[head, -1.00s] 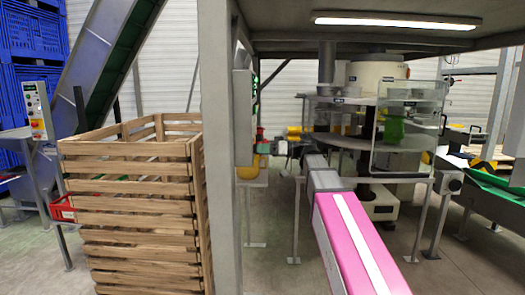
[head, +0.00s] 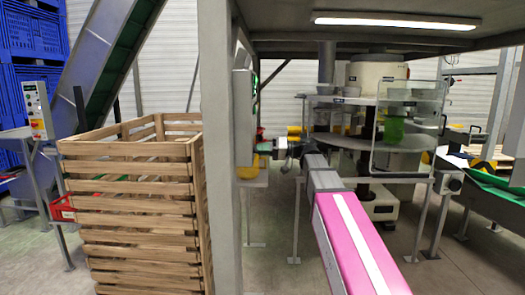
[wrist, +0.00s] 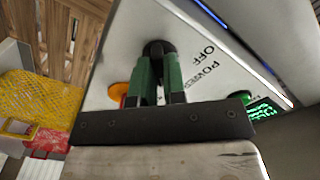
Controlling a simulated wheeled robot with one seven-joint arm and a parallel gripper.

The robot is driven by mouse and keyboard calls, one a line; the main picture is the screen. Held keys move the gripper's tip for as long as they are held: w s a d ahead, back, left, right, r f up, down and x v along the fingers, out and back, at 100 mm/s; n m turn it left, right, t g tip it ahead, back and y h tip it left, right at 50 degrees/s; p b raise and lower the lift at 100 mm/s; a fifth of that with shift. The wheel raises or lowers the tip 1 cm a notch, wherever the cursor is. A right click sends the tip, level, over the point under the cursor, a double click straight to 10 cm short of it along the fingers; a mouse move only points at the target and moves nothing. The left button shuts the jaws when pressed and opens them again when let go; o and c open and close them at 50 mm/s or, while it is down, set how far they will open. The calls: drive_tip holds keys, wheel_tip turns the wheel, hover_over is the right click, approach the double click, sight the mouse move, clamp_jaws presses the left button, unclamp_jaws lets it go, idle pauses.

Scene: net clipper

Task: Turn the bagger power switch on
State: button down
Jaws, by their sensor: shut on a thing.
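The bagger control panel is a pale plate (wrist: 200,85) in the wrist view, marked "OFF" and "POWER" beside a round black switch knob (wrist: 157,47). My gripper (wrist: 159,62) is shut on the black knob, its two green fingers on either side of it. The fingers hide part of the knob, so its exact setting cannot be told. In the head view the panel box (head: 243,115) shows edge-on on the grey post, and my gripper (head: 277,146) reaches it from the right.
An orange button (wrist: 119,91) and a lit green display (wrist: 262,108) lie close to my fingers on the panel. A slatted wooden crate (head: 130,210) stands left of the grey post (head: 219,200). A round bagger table (head: 385,143) stands behind my arm.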

drive_tip(key=c, duration=1.2)
unclamp_jaws()
drive_tip(key=d, duration=1.1)
drive_tip(key=shift+s, duration=0.2)
drive_tip(key=shift+a+f, duration=0.1)
drive_tip(key=shift+f, duration=0.05)
